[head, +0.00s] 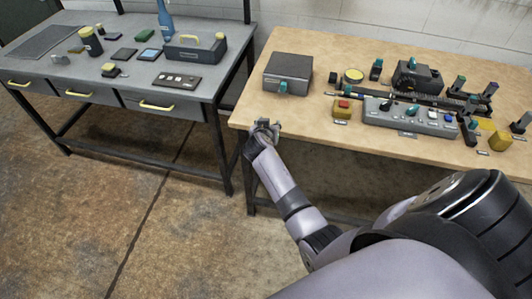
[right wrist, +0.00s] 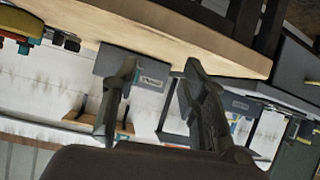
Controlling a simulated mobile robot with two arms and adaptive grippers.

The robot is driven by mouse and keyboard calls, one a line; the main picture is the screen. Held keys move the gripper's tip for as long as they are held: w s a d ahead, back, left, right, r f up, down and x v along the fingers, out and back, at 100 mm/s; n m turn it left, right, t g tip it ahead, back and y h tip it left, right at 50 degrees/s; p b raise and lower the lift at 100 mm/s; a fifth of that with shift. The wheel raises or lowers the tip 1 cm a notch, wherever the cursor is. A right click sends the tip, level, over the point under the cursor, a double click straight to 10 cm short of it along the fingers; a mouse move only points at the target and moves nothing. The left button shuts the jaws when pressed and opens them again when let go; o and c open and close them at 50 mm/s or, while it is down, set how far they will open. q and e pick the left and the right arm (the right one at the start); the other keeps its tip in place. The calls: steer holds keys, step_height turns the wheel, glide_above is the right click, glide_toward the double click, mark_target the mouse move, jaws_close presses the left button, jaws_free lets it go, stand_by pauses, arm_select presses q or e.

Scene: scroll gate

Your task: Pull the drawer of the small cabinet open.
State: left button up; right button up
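The small cabinet (head: 288,68) is a grey box on the wooden table's near left part, with a teal handle (head: 283,87) on its front. Its drawer looks shut. My right gripper (head: 264,127) is at the table's front left edge, in front of the cabinet and apart from it. In the right wrist view the right gripper (right wrist: 161,68) is open and empty, and the cabinet (right wrist: 112,62) shows upside down beyond the fingers, with a teal patch on its front. My left gripper is not in view.
The wooden table (head: 245,108) also bears a grey control panel (head: 410,117), a yellow block with a red top (head: 343,108) and other fixtures to the cabinet's right. A grey workbench (head: 45,92) with yellow-handled drawers stands at left. The tabletop just before the cabinet is clear.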

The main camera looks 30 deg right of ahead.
steer(key=s+a+f+n+y+b, duration=0.1)
steer(key=s+a+f, duration=0.1)
steer(key=f, duration=0.5)
steer(key=s+a+f+n+g+y+b, duration=0.1)
steer(key=s+a+f+n, duration=0.1)
steer(key=f, duration=0.5)
steer(key=s+a+f+n+y+b, duration=0.1)
steer(key=s+a+f+y, duration=0.1)
steer(key=s+f, duration=0.3)
steer(key=shift+s+a+f+g, duration=0.35)
steer(key=shift+a+f, duration=0.35)
steer(key=shift+f, duration=0.6)
steer(key=shift+w, duration=0.1)
